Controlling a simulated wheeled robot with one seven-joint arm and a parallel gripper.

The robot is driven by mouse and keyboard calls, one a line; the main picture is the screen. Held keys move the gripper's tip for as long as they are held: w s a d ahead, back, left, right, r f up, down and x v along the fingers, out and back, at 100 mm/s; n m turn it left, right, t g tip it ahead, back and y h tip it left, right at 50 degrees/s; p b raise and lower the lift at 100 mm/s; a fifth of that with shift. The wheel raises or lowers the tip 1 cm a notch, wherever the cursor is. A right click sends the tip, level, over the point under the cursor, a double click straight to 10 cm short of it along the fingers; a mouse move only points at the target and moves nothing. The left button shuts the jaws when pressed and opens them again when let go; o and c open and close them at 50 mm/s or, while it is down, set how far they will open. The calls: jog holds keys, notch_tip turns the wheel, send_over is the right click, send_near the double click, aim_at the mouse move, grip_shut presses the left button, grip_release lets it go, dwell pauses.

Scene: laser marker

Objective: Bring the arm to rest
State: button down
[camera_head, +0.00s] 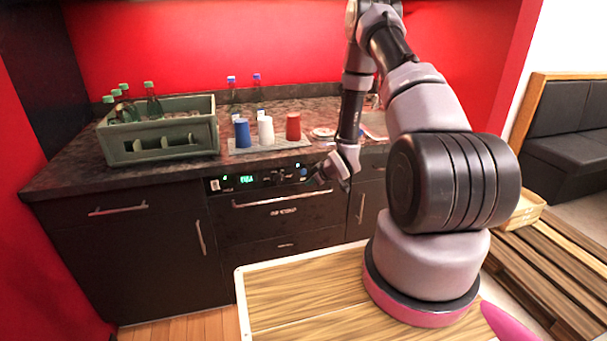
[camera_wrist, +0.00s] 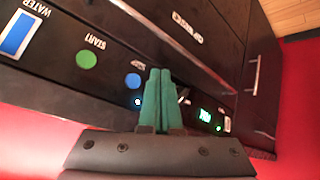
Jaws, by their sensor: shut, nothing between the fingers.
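My arm stands on the wooden-topped base in the head view, reaches up and bends down toward the counter front. My gripper (camera_head: 319,178) hangs near the right part of the control panel (camera_head: 262,180), below the counter edge. In the wrist view my gripper (camera_wrist: 158,73) shows two green fingers pressed together with nothing between them. The fingers point at the panel, near a round blue button (camera_wrist: 133,81). A green START button (camera_wrist: 86,60) and a blue WATER label (camera_wrist: 19,34) are to the left. Whether the fingertips touch the panel cannot be told.
A green crate (camera_head: 160,143) with bottles stands on the dark counter (camera_head: 75,172). Blue (camera_head: 242,133), white (camera_head: 265,131) and red (camera_head: 293,127) cups stand on a grey mat (camera_head: 250,150). Drawer handles (camera_head: 279,201) stick out below the panel. A slatted wooden pallet (camera_head: 545,275) is at right.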

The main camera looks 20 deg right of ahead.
dwell(0.3)
jog(key=s+d+r+m+h, duration=0.1)
jog(key=s+r+m+h, duration=0.15)
jog(key=r, duration=1.35)
jog(key=s+d+r+m+h, duration=0.1)
jog(key=s+d+r+m, duration=0.15)
jog(key=r, duration=1.25)
jog(key=s+a+r+m+g, duration=0.1)
jog(key=s+a+r+m, duration=0.25)
jog(key=s+r, duration=0.75)
jog(key=s+a+r+m+y, duration=0.1)
jog(key=s+a+r, duration=0.1)
jog(key=s, duration=0.7)
jog(key=s+a+r+m+y, duration=0.1)
jog(key=s+a+r+m, duration=0.1)
jog(key=s+r, duration=0.3)
jog(key=s, duration=0.4)
jog(key=shift+a+g, duration=0.25)
jog(key=shift+g, duration=0.15)
jog(key=shift+r+y, duration=0.1)
jog(key=shift+y, duration=0.15)
